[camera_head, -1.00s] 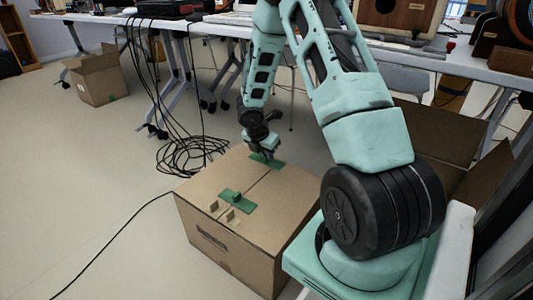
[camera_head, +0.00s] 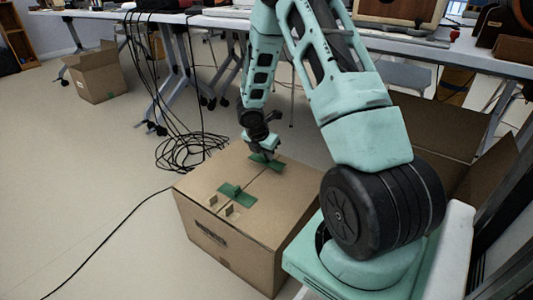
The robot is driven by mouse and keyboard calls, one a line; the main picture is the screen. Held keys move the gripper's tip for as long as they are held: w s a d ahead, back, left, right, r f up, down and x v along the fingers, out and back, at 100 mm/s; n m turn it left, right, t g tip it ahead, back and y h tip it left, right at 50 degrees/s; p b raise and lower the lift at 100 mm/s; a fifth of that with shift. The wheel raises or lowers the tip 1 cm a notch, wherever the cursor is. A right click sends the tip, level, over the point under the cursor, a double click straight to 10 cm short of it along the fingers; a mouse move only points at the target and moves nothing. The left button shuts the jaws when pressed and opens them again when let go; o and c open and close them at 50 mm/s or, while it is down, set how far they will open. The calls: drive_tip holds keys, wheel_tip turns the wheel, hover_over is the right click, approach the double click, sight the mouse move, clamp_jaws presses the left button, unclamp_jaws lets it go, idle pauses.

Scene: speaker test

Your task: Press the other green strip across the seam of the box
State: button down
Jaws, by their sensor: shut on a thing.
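The closed brown cardboard box (camera_head: 215,232) stands on the floor in front of my base, with a seam (camera_head: 264,183) running along its top. One green strip (camera_head: 247,200) with a raised tab lies across the seam near the front edge. The other green strip (camera_head: 276,166) is at the far part of the top, at the seam, under my gripper (camera_head: 265,155). My gripper points down and is shut on that strip's upper part. The fingertips are small here, and I cannot tell if the strip's whole underside touches the cardboard.
Two small cardboard tabs (camera_head: 226,210) stand up near the box's front edge. Coiled black cables (camera_head: 190,153) lie on the floor behind left. An open box (camera_head: 97,75) stands far left, and open cardboard flaps (camera_head: 440,130) are at right. Tables (camera_head: 400,49) line the back.

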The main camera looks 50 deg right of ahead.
drive_tip(key=shift+f+b, duration=1.05)
drive_tip(key=shift+f, duration=0.4)
drive_tip(key=c, duration=1.4)
unclamp_jaws()
drive_tip(key=shift+c, duration=0.2)
drive_tip(key=shift+r, duration=0.1)
wheel_tip(320, 180, up, 8)
drive_tip(key=p, duration=0.8)
